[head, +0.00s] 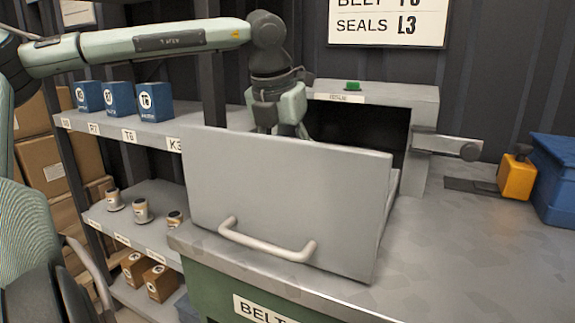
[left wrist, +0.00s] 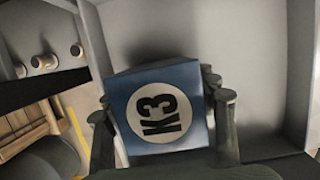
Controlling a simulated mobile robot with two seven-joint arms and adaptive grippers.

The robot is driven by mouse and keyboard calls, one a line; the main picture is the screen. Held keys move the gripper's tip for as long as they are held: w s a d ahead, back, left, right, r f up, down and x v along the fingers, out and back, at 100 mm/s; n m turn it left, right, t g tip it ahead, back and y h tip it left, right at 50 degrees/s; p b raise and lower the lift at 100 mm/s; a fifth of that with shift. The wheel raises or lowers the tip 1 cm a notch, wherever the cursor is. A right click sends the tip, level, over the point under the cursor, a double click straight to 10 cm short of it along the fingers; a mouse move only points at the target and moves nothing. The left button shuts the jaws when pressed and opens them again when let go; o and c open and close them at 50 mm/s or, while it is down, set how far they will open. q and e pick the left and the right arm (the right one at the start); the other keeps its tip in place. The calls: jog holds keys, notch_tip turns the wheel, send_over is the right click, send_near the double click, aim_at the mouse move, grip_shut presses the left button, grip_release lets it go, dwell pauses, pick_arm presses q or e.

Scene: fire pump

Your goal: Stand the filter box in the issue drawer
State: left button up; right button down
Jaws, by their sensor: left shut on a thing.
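The filter box (left wrist: 177,80) is blue, with a white disc marked K3 on the face towards the left wrist camera. My left gripper (head: 281,124) is shut on it, with fingers on both sides of the box. The issue drawer (head: 285,195) is pulled out of its grey housing (head: 425,105), its handle facing the front. In the head view the gripper reaches down behind the drawer front, which hides the box and fingertips. In the left wrist view grey drawer walls (left wrist: 255,45) surround the box. I cannot tell whether the box touches the drawer floor. My right gripper is not in view.
A shelf (head: 160,130) at the left holds several blue boxes (head: 155,102), with small cans and brown boxes below. A green button (head: 353,86) is on the housing. An orange block (head: 516,177) and a blue case (head: 555,178) stand at the right. The bench front right is clear.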

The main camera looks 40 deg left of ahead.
pick_arm(q)
jog(key=o, duration=1.4)
jog(key=shift+o, duration=0.3)
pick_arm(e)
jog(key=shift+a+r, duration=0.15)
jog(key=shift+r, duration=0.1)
pick_arm(q)
jog(key=shift+r, duration=0.1)
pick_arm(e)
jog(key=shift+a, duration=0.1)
pick_arm(q)
jog(key=v, duration=1.1)
jog(key=shift+p, duration=0.3)
jog(key=shift+s+d+r, duration=0.1)
jog(key=shift+s+r, duration=0.05)
jog(key=shift+r, duration=0.35)
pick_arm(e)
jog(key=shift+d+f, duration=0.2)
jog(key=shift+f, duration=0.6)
